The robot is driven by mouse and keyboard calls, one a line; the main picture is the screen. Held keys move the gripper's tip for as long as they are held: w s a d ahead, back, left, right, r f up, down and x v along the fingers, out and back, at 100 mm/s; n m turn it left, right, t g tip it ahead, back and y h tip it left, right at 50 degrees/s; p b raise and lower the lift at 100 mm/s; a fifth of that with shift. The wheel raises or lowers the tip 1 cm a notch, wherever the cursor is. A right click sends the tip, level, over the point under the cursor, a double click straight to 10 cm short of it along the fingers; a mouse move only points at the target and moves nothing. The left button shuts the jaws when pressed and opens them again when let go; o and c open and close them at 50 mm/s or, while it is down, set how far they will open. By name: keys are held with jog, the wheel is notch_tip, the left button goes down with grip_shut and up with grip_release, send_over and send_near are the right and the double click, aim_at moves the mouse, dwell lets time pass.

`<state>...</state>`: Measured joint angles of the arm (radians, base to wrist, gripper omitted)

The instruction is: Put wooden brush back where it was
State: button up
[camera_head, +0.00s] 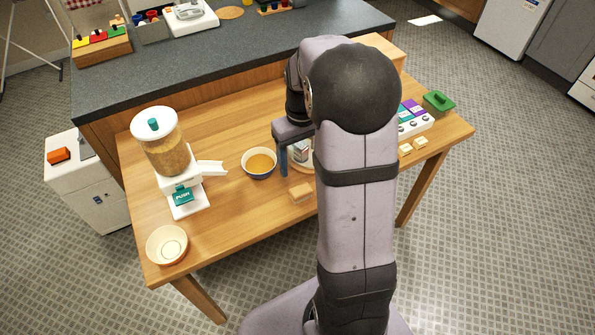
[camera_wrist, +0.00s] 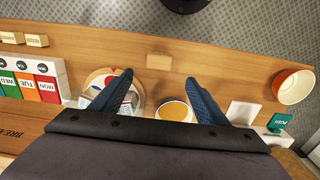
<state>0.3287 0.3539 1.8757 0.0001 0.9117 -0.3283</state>
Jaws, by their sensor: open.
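A small plain wooden block (camera_head: 300,193) lies on the table near its front edge. It also shows in the wrist view (camera_wrist: 158,62), just beyond my fingertips. It may be the wooden brush, but no bristles show and I cannot tell. My gripper (camera_wrist: 158,78) is open, with its two blue fingers wide apart and nothing held between them. In the head view my gripper points down over the middle of the table, and my arm hides part of it.
A bowl with orange contents (camera_head: 259,163) and a round board with a jar (camera_wrist: 97,80) stand close to the fingers. A dispenser (camera_head: 165,150) and an empty bowl (camera_head: 167,245) are left. Coloured pill boxes (camera_wrist: 30,85) and a green container (camera_head: 438,103) are right in the head view.

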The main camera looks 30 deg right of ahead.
jog(key=s+a+f, duration=0.1)
jog(key=s+a, duration=1.1)
jog(key=s, duration=0.3)
jog(key=shift+s+a+f, duration=0.25)
jog(key=shift+s+a, duration=0.05)
jog(key=shift+a, duration=0.1)
dwell(0.3)
